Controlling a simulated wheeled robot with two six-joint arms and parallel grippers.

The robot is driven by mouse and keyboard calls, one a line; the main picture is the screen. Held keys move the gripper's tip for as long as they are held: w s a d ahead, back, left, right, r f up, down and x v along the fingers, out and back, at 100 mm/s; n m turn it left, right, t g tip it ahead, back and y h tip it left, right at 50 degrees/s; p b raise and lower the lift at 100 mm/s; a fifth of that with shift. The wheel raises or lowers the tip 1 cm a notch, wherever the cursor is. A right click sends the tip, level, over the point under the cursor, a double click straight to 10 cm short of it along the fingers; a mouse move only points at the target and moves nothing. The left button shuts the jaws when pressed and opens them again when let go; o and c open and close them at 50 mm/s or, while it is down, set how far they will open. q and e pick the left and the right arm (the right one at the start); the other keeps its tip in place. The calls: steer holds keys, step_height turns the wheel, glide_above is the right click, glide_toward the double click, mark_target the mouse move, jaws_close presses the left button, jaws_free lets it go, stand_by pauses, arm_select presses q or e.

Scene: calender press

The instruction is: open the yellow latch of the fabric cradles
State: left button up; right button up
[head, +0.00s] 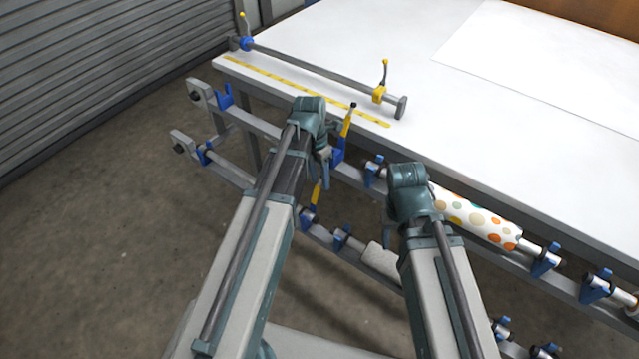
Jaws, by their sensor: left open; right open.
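An upper yellow latch (347,122) with a dark tip stands up from a blue fabric cradle (338,154) on the upper rail. A lower yellow latch (316,193) stands at another blue cradle (307,218) on the rail below. My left gripper (328,152) is open, close beside the upper latch on its left; I cannot tell whether they touch. My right gripper (389,213) is open, in front of the rack left of the patterned roll, and mostly hidden by its own wrist.
A white table (420,60) lies behind the rack, with a grey bar (310,68) along its left end. A dotted fabric roll (475,220) rests on the upper rail at the right. A grey shutter (90,70) stands at the left. The floor at the left is clear.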

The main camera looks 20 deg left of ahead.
arm_select(q)
jaws_close()
stand_by(1.5)
